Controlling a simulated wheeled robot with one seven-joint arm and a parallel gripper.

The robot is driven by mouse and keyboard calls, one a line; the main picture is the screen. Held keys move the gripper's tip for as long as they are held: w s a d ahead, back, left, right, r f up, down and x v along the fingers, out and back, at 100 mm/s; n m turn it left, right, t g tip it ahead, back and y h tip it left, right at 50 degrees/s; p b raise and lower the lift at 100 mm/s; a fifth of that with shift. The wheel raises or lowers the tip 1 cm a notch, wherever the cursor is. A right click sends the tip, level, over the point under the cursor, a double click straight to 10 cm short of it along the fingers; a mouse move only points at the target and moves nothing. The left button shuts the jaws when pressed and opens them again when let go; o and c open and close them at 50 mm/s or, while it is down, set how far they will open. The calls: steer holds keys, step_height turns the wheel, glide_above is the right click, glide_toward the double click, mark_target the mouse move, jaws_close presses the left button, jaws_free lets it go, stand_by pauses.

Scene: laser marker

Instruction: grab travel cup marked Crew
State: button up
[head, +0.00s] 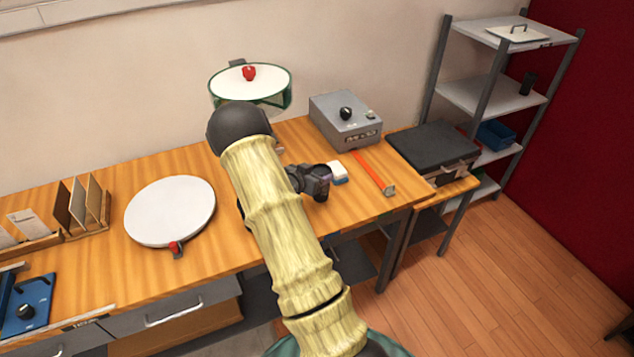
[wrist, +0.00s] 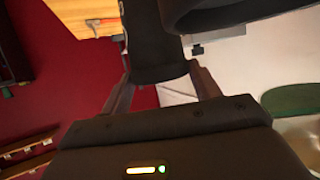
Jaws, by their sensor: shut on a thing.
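My gripper (wrist: 160,72) is shut on a dark, cylinder-like travel cup (wrist: 152,42), which sits between the two fingers in the wrist view. Faint pale marks show along the cup's left edge, too small to read as Crew. In the head view my gripper (head: 316,181) is over the workbench, right of my pale yellow arm. There I cannot tell the cup clearly from the dark gripper, nor whether it touches the bench.
A white block (head: 338,172) and an orange-handled tool (head: 374,172) lie right of my gripper on the workbench (head: 350,205). A grey box (head: 345,122) stands behind. A white round plate (head: 170,211) is at left. A shelf unit (head: 490,90) stands at right.

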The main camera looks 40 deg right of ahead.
step_height(320, 180, up, 7)
steer(key=shift+f+b, duration=0.1)
steer(key=shift+b, duration=0.3)
stand_by(0.4)
